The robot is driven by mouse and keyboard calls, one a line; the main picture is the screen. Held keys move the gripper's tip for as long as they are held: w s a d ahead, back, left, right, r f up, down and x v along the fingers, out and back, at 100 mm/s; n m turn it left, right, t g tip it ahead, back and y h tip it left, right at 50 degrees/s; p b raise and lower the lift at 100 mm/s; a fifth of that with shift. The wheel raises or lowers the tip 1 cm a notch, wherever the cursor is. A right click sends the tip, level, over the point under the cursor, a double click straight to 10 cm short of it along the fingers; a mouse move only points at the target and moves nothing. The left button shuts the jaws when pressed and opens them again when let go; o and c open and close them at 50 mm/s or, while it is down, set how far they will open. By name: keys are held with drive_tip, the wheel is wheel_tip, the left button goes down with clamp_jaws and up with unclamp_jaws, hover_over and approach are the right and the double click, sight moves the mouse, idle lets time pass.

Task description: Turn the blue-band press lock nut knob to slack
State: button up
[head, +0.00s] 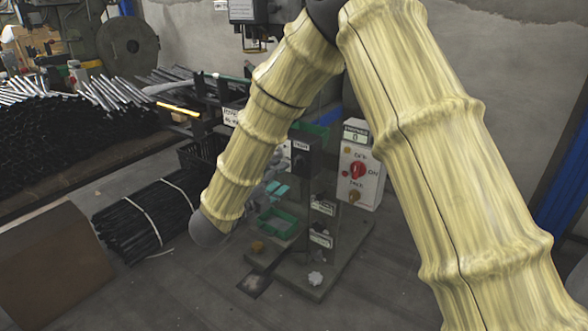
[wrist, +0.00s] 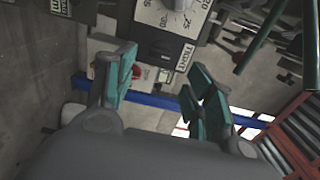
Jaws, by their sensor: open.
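In the wrist view a dark lock nut knob (wrist: 160,48) sits on a dark panel beside a white label reading TIGHT, below a pale numbered dial. My gripper (wrist: 163,88) is open and empty, its teal-padded fingers apart, with the knob above the gap between them in the picture. I cannot tell the distance. In the head view my gripper (head: 276,190) is partly hidden by my arm, beside the press (head: 320,205). A dark panel (head: 300,160) with a white label shows there. I see no clear blue band on the press.
A white control box (head: 361,165) with a red knob stands right of the press. A green tray (head: 279,223) is at the press base. Bundled black rods (head: 147,215) lie on the floor at left, near a brown box (head: 50,262). Grey floor at the front is mostly clear.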

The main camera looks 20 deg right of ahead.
sight(295, 165)
drive_tip(key=b+x, duration=0.1)
drive_tip(key=x, duration=0.6)
drive_tip(key=shift+w+d, duration=0.25)
drive_tip(key=shift+d, duration=0.1)
drive_tip(key=c, duration=1)
